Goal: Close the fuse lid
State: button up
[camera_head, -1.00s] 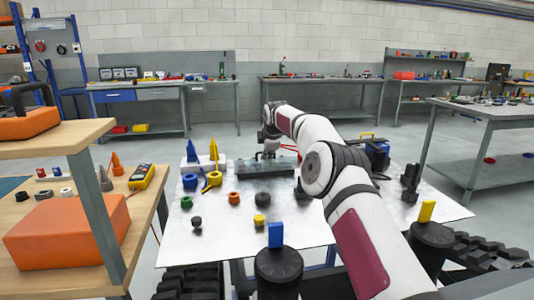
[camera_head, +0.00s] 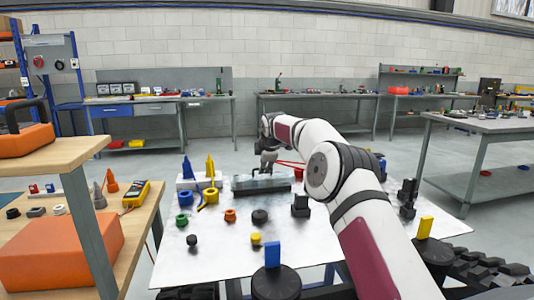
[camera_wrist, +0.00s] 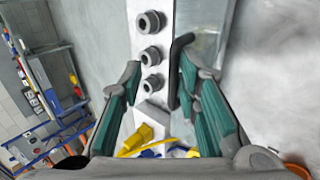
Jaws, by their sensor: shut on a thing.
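The fuse box (camera_head: 265,186) is a long, low grey-black unit near the back of the white table. Its lid (camera_wrist: 204,32) shows in the wrist view as a pale grey, glassy panel with a dark bent handle (camera_wrist: 176,62) along its edge. My gripper (camera_head: 267,163) is down at the box. In the wrist view my gripper (camera_wrist: 157,75) has its teal-padded fingers on both sides of the handle, closest to the right finger. The exact contact is hard to see. The lid's angle is too small to judge in the head view.
A white strip with round grey connectors (camera_wrist: 151,54) runs beside the lid. Blue and yellow cones (camera_head: 210,168), coloured rings (camera_head: 230,215) and black blocks (camera_head: 300,206) stand around the box. An orange case (camera_head: 65,250) sits on the left bench.

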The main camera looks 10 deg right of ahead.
jog(key=v, duration=1)
jog(key=shift+w, duration=0.15)
jog(key=shift+r, duration=0.1)
